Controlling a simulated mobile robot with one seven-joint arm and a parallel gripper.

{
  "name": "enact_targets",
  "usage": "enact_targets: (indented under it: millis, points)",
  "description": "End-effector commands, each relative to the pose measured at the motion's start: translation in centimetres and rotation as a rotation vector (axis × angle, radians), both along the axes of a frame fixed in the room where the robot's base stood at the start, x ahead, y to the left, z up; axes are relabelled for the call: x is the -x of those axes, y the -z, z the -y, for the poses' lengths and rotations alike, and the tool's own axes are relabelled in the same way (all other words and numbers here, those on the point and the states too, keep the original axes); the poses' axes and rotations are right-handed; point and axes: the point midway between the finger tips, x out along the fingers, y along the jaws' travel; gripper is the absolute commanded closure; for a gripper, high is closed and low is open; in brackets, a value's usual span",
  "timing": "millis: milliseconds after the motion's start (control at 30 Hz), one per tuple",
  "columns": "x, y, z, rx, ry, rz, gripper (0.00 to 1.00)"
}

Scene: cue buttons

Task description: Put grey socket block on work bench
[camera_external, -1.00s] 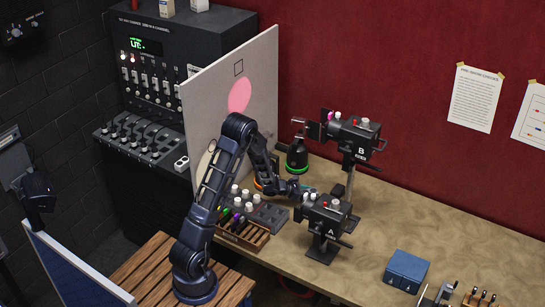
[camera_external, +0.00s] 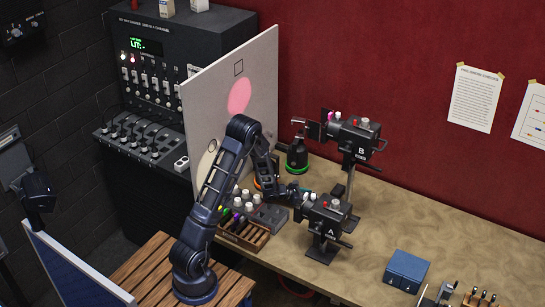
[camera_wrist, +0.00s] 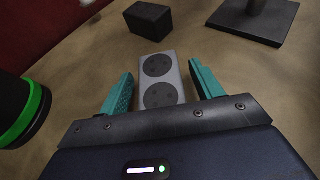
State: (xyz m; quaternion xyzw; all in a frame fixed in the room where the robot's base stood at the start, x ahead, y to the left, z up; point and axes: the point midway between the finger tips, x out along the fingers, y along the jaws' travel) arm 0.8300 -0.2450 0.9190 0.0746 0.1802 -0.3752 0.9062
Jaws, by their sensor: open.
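The grey socket block (camera_wrist: 158,78), with two dark round sockets, shows in the wrist view. It appears to rest on the tan work bench (camera_wrist: 75,65). My gripper (camera_wrist: 160,84) has two teal fingers spread apart, one on each side of the near part of the block, with visible gaps. In the external view my gripper (camera_external: 305,193) is low over the bench (camera_external: 395,215), just left of the lamp unit marked A. The block cannot be made out clearly there.
A black block (camera_wrist: 150,20) stands just beyond the socket block. A dark stand base (camera_wrist: 238,22) lies to the right, and a black cylinder with a green ring (camera_wrist: 20,110) is close on the left. Lamp unit A (camera_external: 325,215) stands near my gripper. The bench's right middle is clear.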

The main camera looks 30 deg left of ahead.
Motion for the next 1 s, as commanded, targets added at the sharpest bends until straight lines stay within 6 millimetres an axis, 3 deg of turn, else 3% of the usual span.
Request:
enact_targets:
  millis: [233,700,1000]
  points:
    - [0.9,-0.9,-1.1,0.0,-0.002,0.001,0.35]
    - [6.5,-4.2,-6.6,0.0,-0.003,0.002,0.35]
    - [8.0,-5.4,-7.6,-0.005,0.016,0.01,0.35]
